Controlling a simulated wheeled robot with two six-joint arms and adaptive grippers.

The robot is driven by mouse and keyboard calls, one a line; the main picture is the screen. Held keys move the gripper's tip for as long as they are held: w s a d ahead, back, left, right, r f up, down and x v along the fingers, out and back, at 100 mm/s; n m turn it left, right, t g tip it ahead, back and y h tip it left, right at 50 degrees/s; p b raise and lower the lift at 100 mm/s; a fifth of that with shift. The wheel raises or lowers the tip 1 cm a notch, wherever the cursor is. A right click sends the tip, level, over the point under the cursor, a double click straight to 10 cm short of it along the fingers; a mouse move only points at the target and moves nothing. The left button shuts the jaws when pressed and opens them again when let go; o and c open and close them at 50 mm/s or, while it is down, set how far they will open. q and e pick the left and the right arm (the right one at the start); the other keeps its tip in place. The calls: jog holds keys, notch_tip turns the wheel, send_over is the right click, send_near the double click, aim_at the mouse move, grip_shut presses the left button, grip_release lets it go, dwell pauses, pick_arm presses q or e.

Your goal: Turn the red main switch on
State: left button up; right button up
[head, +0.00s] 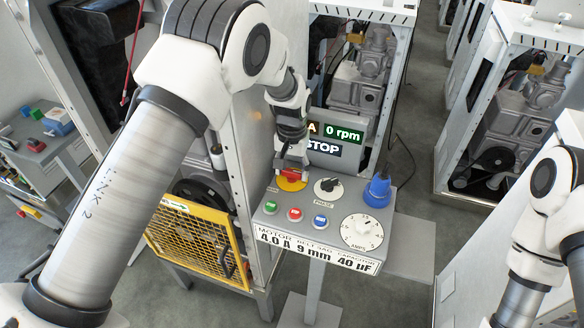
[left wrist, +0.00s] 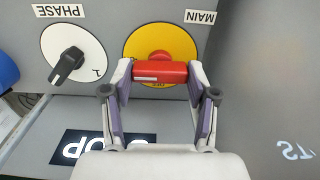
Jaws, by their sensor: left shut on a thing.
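The red main switch handle (left wrist: 160,72) sits on a round yellow plate (left wrist: 160,42) beside a MAIN label in the left wrist view. The handle lies level across the plate in that view. Small lettering on the plate just below the handle looks like OFF. My left gripper (left wrist: 160,78) has one finger at each end of the handle and is shut on it. In the head view my left gripper (head: 291,168) reaches down to the yellow plate (head: 291,184) on the control panel and hides part of the handle. My right arm shows at the right edge; its gripper is out of view.
The black PHASE knob (head: 328,185) is close beside the switch. Green, red and blue buttons, an AMPS dial (head: 362,232) and a blue plug-like part (head: 377,192) share the panel. The display (head: 342,134) behind reads 0 rpm and STOP. A yellow mesh guard (head: 195,245) stands at left.

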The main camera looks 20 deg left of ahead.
aim_at(292, 171)
pick_arm(q)
jog(key=shift+w+r, duration=0.1)
dwell(0.5)
jog(key=o, duration=1.2)
jog(key=shift+c, duration=0.2)
notch_tip(292, 171, up, 12)
